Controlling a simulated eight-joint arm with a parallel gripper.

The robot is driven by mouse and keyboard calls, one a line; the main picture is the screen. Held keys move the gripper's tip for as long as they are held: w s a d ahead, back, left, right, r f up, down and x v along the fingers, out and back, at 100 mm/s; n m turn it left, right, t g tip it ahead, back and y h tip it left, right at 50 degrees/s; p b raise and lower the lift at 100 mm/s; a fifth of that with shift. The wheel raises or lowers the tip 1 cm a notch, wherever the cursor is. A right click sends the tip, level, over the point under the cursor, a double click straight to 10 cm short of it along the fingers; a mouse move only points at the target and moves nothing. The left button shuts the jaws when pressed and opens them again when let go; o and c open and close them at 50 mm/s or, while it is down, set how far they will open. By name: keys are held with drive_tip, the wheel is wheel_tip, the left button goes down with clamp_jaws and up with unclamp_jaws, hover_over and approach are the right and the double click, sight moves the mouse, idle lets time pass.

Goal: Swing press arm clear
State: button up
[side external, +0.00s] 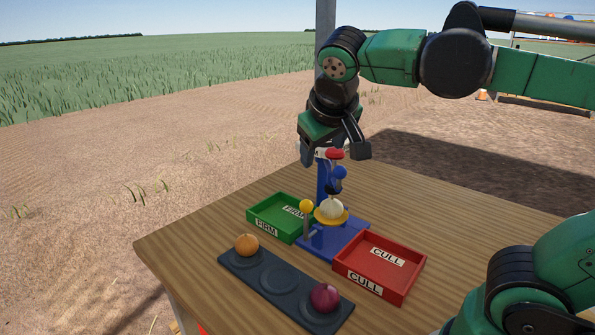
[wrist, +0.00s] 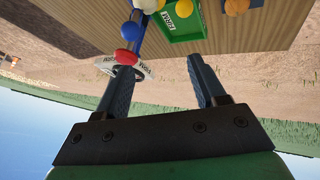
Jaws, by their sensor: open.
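The blue press (side external: 325,180) stands on a blue base plate (side external: 328,240) on the table. Its blue arm, with a round blue part (side external: 339,173) and a red knob (side external: 335,154) at the top, sits above a white onion (side external: 331,208) in a yellow cup. My gripper (side external: 333,148) is open and pointing down at the top of the press, around the height of the red knob. In the wrist view the red knob (wrist: 126,57) shows close to the left finger's tip, in front of a white dial (wrist: 135,70); contact cannot be told. The gap between the fingers looks empty.
A green FIRM tray (side external: 275,222) lies left of the press and a red CULL tray (side external: 380,268) right of it. A yellow ball knob (side external: 306,205) stands by the base. In front, a dark rack (side external: 235,262) holds an orange onion (side external: 246,245) and a purple onion (side external: 324,297).

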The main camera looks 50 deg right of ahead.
sight(337, 174)
wheel_tip(337, 174, up, 4)
drive_tip(key=d+m+g+h, duration=0.2)
drive_tip(key=d+m+h, duration=0.1)
drive_tip(key=m+h, duration=0.9)
drive_tip(key=shift+n, duration=0.7)
drive_tip(key=f, duration=1.1)
drive_tip(key=shift+w+d, duration=0.1)
drive_tip(key=shift+w, duration=0.1)
drive_tip(key=shift+w+d+f, duration=0.1)
drive_tip(key=shift+w+d, duration=0.05)
drive_tip(key=shift+d, duration=0.75)
drive_tip(key=shift+w+d, duration=0.2)
drive_tip(key=shift+d, duration=0.75)
drive_tip(key=shift+w+d+f, duration=0.1)
drive_tip(key=shift+w+d, duration=0.05)
drive_tip(key=shift+d, duration=0.75)
clamp_jaws()
